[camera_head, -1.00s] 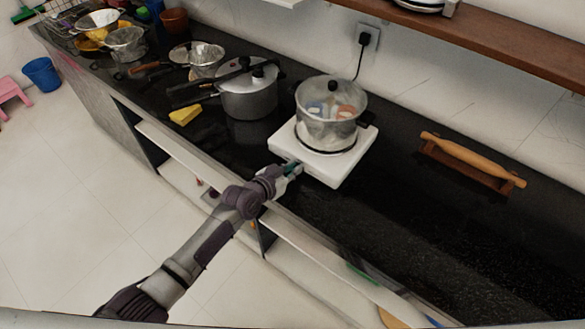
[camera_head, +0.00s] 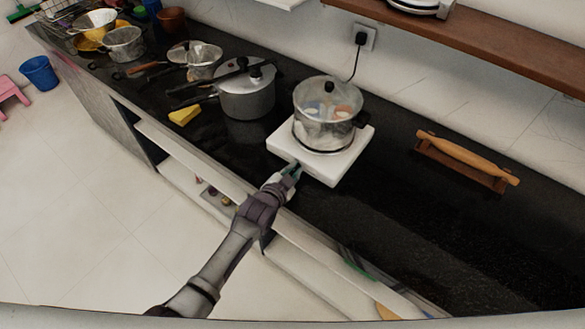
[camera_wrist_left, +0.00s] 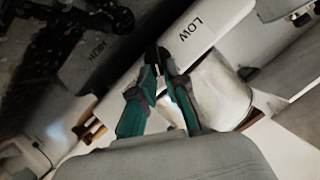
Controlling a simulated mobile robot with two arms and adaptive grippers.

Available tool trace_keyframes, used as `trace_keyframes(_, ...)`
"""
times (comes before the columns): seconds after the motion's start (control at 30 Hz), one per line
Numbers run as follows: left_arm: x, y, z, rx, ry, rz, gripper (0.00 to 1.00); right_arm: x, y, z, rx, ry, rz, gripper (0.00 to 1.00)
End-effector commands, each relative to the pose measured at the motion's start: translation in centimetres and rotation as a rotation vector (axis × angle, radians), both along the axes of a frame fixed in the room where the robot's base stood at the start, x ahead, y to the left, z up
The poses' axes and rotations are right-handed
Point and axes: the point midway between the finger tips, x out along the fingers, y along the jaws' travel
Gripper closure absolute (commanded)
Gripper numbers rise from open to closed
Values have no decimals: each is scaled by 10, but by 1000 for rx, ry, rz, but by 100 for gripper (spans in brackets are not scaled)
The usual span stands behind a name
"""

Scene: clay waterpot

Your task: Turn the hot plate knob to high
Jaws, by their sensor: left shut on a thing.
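The white hot plate (camera_head: 335,168) sits on the dark counter with a glass-lidded pot (camera_head: 327,129) on top. My left gripper (camera_head: 294,170) is at its front edge. In the left wrist view the hot plate's white front (camera_wrist_left: 220,15) carries the word LOW on the right side and a shaded word, hard to read, on the left. The green-and-black fingers (camera_wrist_left: 162,64) are closed together between these labels, shut on the small dark knob (camera_wrist_left: 154,53), which they mostly hide. The knob's pointing direction cannot be told. My right gripper is not in view.
A pressure cooker (camera_head: 248,93) and a yellow sponge (camera_head: 184,115) stand left of the hot plate. A rolling pin (camera_head: 467,157) on its board lies to the right. The counter's front right is clear. A plug cord (camera_head: 357,65) runs down behind the pot.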

Motion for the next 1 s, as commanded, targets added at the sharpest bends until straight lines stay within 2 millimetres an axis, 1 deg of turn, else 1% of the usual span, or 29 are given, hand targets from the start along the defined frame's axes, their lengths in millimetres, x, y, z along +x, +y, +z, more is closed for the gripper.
trace_keyframes(0.03, -1, -1, -2, 18, -12, 0, 100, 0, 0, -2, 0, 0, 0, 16)
trace_keyframes(0.3, -2, -2, -3, 92, -65, -1, 100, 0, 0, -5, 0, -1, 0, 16)
trace_keyframes(0.77, -2, -2, -3, 107, -75, 0, 100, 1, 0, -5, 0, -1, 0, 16)
trace_keyframes(0.8, -2, -2, -3, 107, -75, 0, 86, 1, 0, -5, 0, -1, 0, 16)
trace_keyframes(0.87, -2, -2, -3, 107, -75, 0, 76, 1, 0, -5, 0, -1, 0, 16)
trace_keyframes(0.9, -2, -2, -3, 107, -75, 0, 69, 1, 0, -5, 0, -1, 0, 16)
trace_keyframes(0.93, -2, -2, -3, 106, -76, -1, 64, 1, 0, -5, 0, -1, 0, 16)
trace_keyframes(1.0, -2, -2, -3, 106, -76, -1, 62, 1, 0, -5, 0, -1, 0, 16)
